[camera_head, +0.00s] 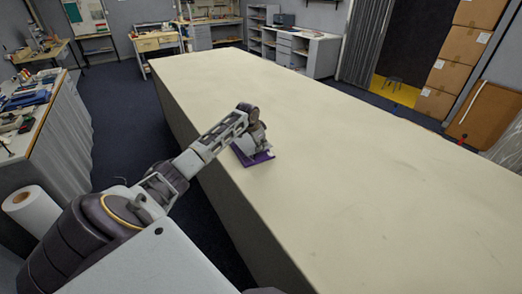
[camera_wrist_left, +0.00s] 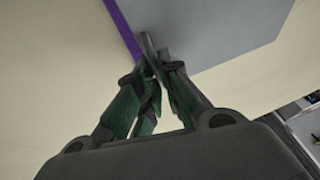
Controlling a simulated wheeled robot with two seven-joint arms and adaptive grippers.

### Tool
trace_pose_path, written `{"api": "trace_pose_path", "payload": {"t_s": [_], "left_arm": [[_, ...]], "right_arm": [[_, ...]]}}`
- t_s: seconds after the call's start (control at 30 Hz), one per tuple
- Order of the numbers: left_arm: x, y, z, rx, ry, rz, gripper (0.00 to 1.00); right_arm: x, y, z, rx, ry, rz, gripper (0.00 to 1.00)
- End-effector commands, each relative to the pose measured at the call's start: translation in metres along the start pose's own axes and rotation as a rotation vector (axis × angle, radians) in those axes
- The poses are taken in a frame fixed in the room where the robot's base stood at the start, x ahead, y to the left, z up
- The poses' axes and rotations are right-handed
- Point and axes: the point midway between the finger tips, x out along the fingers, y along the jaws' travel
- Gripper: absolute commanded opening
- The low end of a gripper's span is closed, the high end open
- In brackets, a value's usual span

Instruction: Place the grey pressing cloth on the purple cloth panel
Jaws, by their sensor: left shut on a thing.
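The purple cloth panel (camera_head: 262,158) lies on the long table near its left edge, partly hidden by my gripper. In the left wrist view only a narrow purple strip (camera_wrist_left: 121,25) of it shows. The grey pressing cloth (camera_wrist_left: 222,30) appears there as a flat grey sheet beside that strip, covering most of the panel's area. My left gripper (camera_wrist_left: 153,50) is shut on the grey pressing cloth at its edge near the purple strip. In the head view the gripper (camera_head: 258,147) is low over the panel. Whether the cloth rests fully on the panel cannot be told. My right gripper is not in view.
The long cream table (camera_head: 370,170) is otherwise bare, with wide free room to the right and behind. A cluttered side bench (camera_head: 35,115) and a white roll (camera_head: 35,208) stand at the left. Stacked cardboard boxes (camera_head: 463,45) stand far right.

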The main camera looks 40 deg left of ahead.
Motion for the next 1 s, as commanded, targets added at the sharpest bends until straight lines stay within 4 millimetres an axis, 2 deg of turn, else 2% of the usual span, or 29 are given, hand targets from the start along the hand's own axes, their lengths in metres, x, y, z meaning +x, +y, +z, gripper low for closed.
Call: {"api": "trace_pose_path", "payload": {"t_s": [0.17, 0.5, 0.93, 0.97, 1.0], "left_arm": [[0.006, 0.002, 0.003, 0.000, -0.001, 0.001, 0.00], [0.033, 0.007, 0.013, 0.000, 0.001, 0.000, 0.00], [0.036, 0.007, 0.015, 0.000, 0.000, 0.000, 0.00], [0.036, 0.007, 0.015, 0.000, 0.000, 0.000, 0.11], [0.036, 0.007, 0.015, 0.000, 0.000, 0.000, 0.16]], "right_arm": [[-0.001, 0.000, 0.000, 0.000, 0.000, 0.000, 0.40], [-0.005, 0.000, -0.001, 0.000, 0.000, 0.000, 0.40], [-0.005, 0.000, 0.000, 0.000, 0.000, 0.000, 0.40], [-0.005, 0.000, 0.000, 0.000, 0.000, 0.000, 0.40], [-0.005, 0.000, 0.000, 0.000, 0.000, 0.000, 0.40]]}}
